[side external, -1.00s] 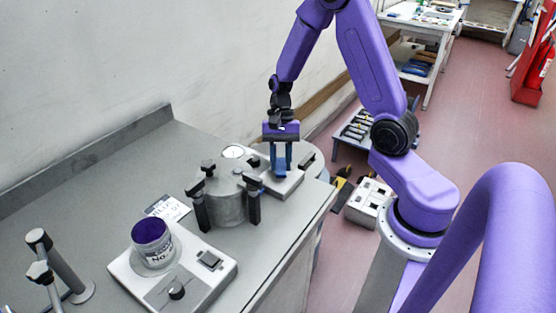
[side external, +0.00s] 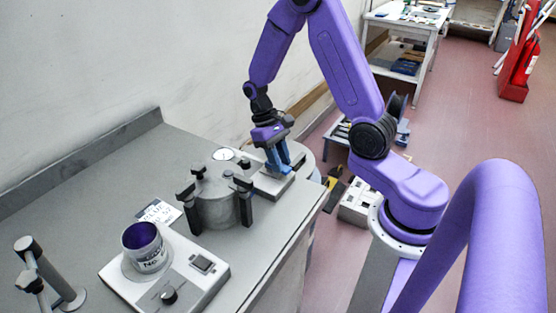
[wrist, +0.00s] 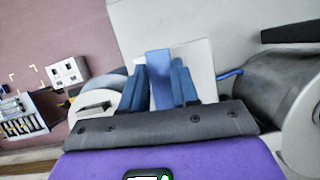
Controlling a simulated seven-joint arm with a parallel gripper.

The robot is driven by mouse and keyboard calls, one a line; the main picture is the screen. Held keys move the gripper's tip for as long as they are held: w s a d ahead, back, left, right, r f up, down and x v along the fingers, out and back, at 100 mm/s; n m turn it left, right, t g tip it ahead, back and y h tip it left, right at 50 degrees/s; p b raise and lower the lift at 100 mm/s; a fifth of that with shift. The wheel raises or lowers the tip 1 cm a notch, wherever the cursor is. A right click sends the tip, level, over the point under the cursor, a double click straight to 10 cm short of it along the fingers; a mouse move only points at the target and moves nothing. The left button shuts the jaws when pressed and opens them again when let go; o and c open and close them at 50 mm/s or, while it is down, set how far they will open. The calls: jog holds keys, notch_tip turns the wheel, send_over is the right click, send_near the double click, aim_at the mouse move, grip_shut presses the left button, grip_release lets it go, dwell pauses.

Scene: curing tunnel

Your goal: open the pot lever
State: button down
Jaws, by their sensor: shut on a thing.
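The pot (side external: 215,204) is a grey lidded cylinder with black clamps around it, on the bench. In the wrist view part of a dark grey rounded body, seemingly the pot (wrist: 268,88), shows at the right. My gripper (side external: 279,166) is beside the pot, on its right, tilted, with blue fingers pointing down. In the wrist view my gripper (wrist: 160,88) is shut on a lighter blue upright piece, seemingly the lever (wrist: 158,66). A thin blue stub shows beside the pot. The lever's lower end and joint are hidden.
A white device (side external: 168,277) with a purple-topped cup (side external: 145,250) stands at the front. Metal posts (side external: 48,270) stand at the left. A white label (side external: 158,212) lies behind the cup. The bench edge is close to my gripper's right, with the floor beyond.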

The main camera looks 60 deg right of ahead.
jog(key=shift+d+n, duration=0.15)
jog(key=shift+n, duration=0.35)
jog(key=c, duration=0.8)
grip_release()
jog(key=shift+c, duration=0.2)
jog(key=shift+r, duration=0.1)
jog(key=v, duration=1.7)
jog(key=shift+a, duration=0.3)
jog(key=shift+a+r, duration=0.1)
jog(key=shift+r, duration=0.05)
